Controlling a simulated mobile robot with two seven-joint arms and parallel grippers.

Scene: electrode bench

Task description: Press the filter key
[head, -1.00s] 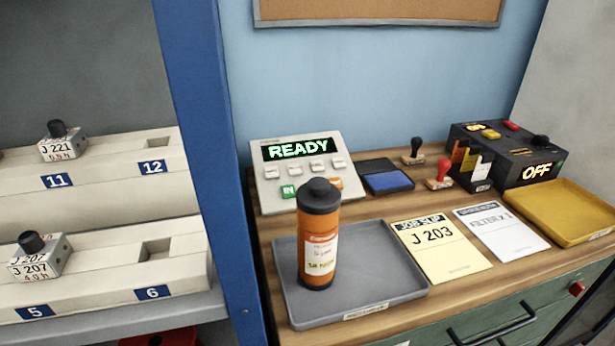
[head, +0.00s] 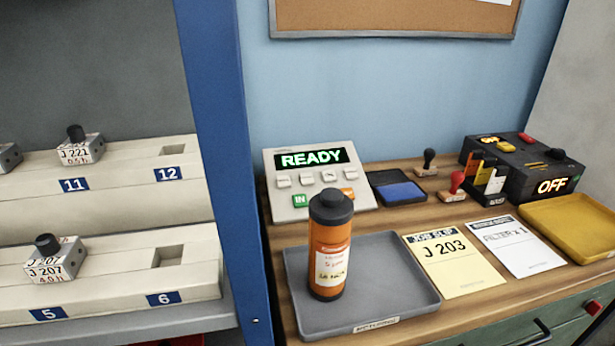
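A grey console (head: 290,208) stands at the back left of the wooden bench, against the blue wall. Its display (head: 311,158) reads READY in green. Below the display is a row of small pale keys (head: 307,178), with a green key (head: 301,201) marked IN and an orange key (head: 348,194) under them. The key labels are too small to read, so I cannot tell which is the filter key. The orange bottle partly hides the console's lower edge. Neither of my grippers shows in the head view.
An orange bottle with a black cap (head: 330,245) stands upright in a grey tray (head: 395,290) before the console. Right of it lie a J 203 job slip (head: 455,265), a white sheet (head: 517,248) and a yellow tray (head: 570,215). A black box (head: 530,165) reads OFF. A blue post (head: 218,130) and shelves stand left.

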